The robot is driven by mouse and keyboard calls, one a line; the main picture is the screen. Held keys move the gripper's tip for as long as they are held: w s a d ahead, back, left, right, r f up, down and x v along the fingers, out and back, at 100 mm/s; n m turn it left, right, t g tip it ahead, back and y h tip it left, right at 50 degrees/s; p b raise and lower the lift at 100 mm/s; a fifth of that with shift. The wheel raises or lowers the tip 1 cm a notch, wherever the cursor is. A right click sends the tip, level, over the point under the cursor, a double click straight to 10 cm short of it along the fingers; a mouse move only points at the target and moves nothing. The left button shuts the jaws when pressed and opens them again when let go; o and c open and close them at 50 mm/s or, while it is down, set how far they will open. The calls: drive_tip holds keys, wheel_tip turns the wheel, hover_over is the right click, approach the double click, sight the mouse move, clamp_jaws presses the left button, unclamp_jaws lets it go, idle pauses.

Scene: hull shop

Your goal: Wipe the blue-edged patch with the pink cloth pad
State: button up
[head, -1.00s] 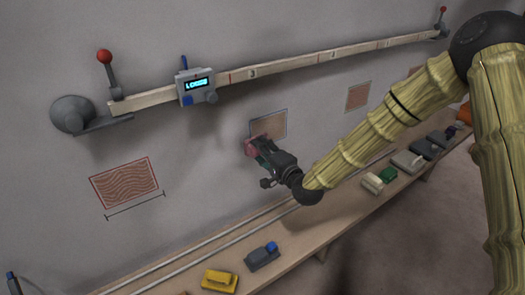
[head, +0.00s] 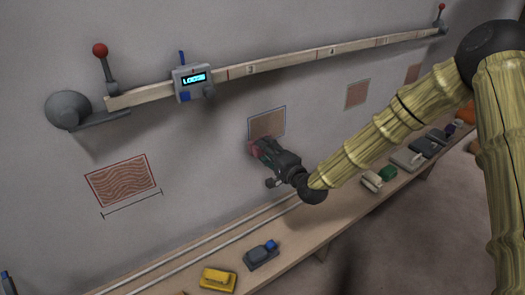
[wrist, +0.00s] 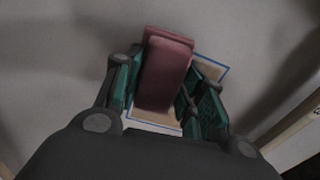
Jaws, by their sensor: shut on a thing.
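The blue-edged patch (head: 267,122) is a tan rectangle with a thin blue border on the grey wall, in the middle of the head view. My gripper (head: 262,148) is at the patch's lower left edge, shut on the pink cloth pad (head: 254,146). In the wrist view the pad (wrist: 165,70) sits between the green fingers of my gripper (wrist: 160,95) and covers part of the patch (wrist: 208,70). Whether the pad touches the wall cannot be told. The pad's far face is hidden.
A long rail (head: 300,61) with a display box (head: 193,82) runs above the patch. A red wavy-lined patch (head: 122,179) is at left, another tan patch (head: 357,95) at right. Below, a bench (head: 190,265) carries a yellow block (head: 218,279), a grey-blue block (head: 261,255) and several others.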

drive_tip(key=shift+w+d+f+b, duration=0.4)
drive_tip(key=shift+w+d+f, duration=0.05)
drive_tip(key=shift+d+f, duration=0.2)
drive_tip(key=shift+w+d+f+b, duration=0.4)
drive_tip(key=shift+d+f, duration=0.2)
drive_tip(key=shift+f, duration=0.05)
drive_tip(key=shift+x, duration=0.95)
drive_tip(key=shift+w+a+r+p, duration=0.1)
drive_tip(key=shift+r+p, duration=1.2)
drive_tip(key=shift+r, duration=1.95)
drive_tip(key=shift+w+a+r+p, duration=0.1)
drive_tip(key=shift+r+p, duration=1.15)
drive_tip(key=shift+r, duration=2.05)
drive_tip(key=shift+s+d+f+b, duration=0.1)
drive_tip(key=shift+f+b, duration=2.2)
drive_tip(key=shift+f, duration=1)
drive_tip(key=shift+s+d+f+b, duration=0.1)
drive_tip(key=shift+f+b, duration=2.2)
drive_tip(key=shift+f, duration=1)
